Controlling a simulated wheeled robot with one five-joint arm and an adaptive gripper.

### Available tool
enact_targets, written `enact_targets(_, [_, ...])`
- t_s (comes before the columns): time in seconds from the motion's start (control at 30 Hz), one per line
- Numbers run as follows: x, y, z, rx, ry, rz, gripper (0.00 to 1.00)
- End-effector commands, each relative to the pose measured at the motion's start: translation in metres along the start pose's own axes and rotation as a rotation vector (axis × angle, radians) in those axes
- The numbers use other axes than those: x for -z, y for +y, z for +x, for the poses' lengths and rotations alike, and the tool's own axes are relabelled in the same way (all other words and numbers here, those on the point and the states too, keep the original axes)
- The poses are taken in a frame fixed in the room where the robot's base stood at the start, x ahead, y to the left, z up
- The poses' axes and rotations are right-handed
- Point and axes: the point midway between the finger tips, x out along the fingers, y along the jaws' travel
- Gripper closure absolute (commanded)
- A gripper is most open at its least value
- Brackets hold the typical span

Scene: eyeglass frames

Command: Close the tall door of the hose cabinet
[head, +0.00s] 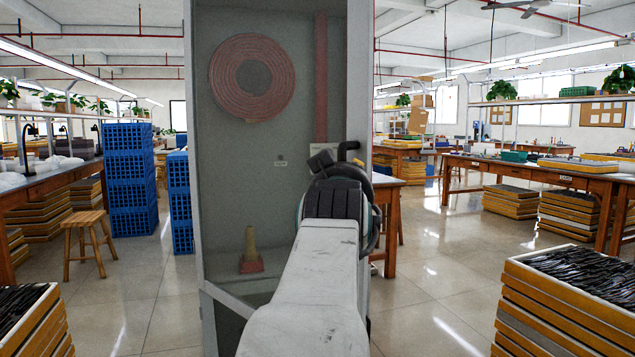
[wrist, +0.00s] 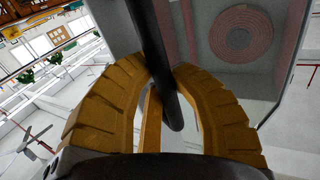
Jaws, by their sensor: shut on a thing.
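The hose cabinet (head: 225,180) stands tall and grey straight ahead in the head view. A coiled red hose (head: 252,78), a red pipe and a small cone show in it. A pale upright strip (head: 359,70) runs down its right side; I cannot tell whether this is the door's edge or the frame. The door's angle is unclear. My gripper (wrist: 160,85) is at the cabinet's right side, its yellow fingers closed around a black bar handle (wrist: 146,35). In the head view my arm hides the lower right of the cabinet, and the handle's top (head: 348,147) shows above the gripper.
Blue crates (head: 130,180) and a wooden stool (head: 88,240) stand to the left. Stacked trays of dark eyeglass frames (head: 575,300) stand near at the right, with another stack at lower left. A wooden table is behind the cabinet. Open tiled floor (head: 430,270) lies right of the cabinet.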

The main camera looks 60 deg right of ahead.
Motion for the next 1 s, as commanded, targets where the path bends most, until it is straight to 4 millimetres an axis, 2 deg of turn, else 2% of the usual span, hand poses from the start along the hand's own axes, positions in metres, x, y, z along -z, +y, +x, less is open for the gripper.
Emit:
enact_targets(0.13, [0.0,0.0,0.0,0.0,0.001,0.0,1.0])
enact_targets(0.17, [0.0,0.0,0.0,0.0,0.001,0.0,0.82])
enact_targets(0.5, [0.0,0.0,0.0,0.0,0.001,0.0,0.51])
enact_targets(0.8, [0.001,0.0,-0.002,0.0,0.002,0.0,0.5])
enact_targets(1.0, [0.001,0.0,-0.02,0.0,0.004,0.0,0.5])
